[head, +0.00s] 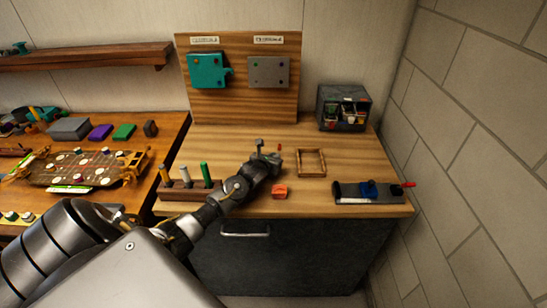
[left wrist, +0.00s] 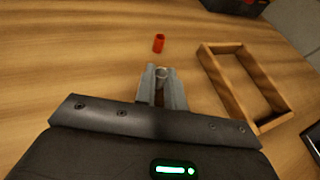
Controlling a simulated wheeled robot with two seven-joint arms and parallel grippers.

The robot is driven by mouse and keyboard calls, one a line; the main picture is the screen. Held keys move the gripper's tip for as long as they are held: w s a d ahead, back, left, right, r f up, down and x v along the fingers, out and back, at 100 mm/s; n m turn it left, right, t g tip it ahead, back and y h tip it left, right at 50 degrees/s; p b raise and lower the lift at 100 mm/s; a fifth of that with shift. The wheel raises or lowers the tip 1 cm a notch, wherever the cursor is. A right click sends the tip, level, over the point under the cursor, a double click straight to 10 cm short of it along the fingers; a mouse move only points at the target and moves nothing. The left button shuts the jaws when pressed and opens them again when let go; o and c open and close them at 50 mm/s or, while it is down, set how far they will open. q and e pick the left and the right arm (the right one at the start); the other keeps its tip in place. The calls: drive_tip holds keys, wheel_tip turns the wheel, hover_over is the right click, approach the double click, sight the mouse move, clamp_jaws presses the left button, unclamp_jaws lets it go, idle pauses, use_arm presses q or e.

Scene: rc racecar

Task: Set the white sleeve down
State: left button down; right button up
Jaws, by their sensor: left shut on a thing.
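My left gripper (head: 270,157) is over the wooden workbench, left of a small wooden frame (head: 311,174). In the left wrist view the gripper (left wrist: 163,80) is shut on a small pale ring-shaped piece (left wrist: 162,72), which looks like the white sleeve. Only its round upper end shows; the fingers hide the rest. I cannot tell whether it touches the bench. A small red sleeve (left wrist: 158,43) stands on the bench just beyond the fingertips, apart from them. My right gripper is not in view.
The frame (left wrist: 208,65) lies close right of the gripper. An orange-red block (head: 280,192) sits nearer the front edge. Bare wood lies left of the red sleeve.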

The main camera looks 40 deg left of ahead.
use_arm(q)
drive_tip(key=shift+f, duration=0.15)
drive_tip(key=c, duration=1.5)
unclamp_jaws()
